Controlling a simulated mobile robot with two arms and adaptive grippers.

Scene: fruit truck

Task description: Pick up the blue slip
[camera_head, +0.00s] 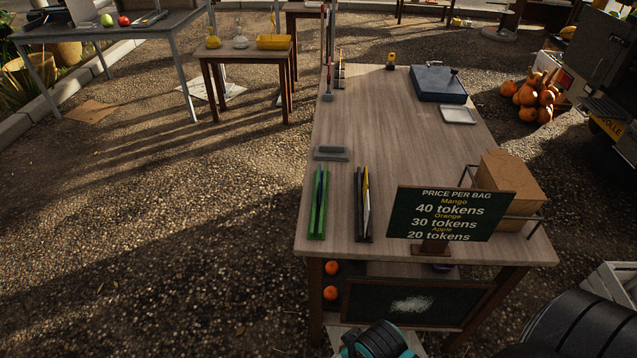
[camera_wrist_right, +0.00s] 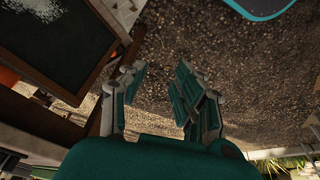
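No slip shows plainly as blue. A green holder (camera_head: 318,204) stands on the near left of the wooden table, with a thin dark, perhaps bluish strip between its sides; I cannot tell whether that is the blue slip. Beside it on the right, a black holder (camera_head: 358,207) has a thin yellow and white slip (camera_head: 366,200) standing in it. My right gripper (camera_wrist_right: 160,72) is open and empty in the right wrist view, its fingers apart above gravel. In the head view, a teal part of my right arm shows at the bottom edge, below the table. My left gripper is not in view.
A price sign (camera_head: 450,213) and a wooden box (camera_head: 510,182) stand on the table (camera_head: 385,130) right of the holders. A small grey block (camera_head: 331,153) lies behind the green holder. A chalkboard (camera_head: 412,303) is below the table front. The table's middle is clear.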

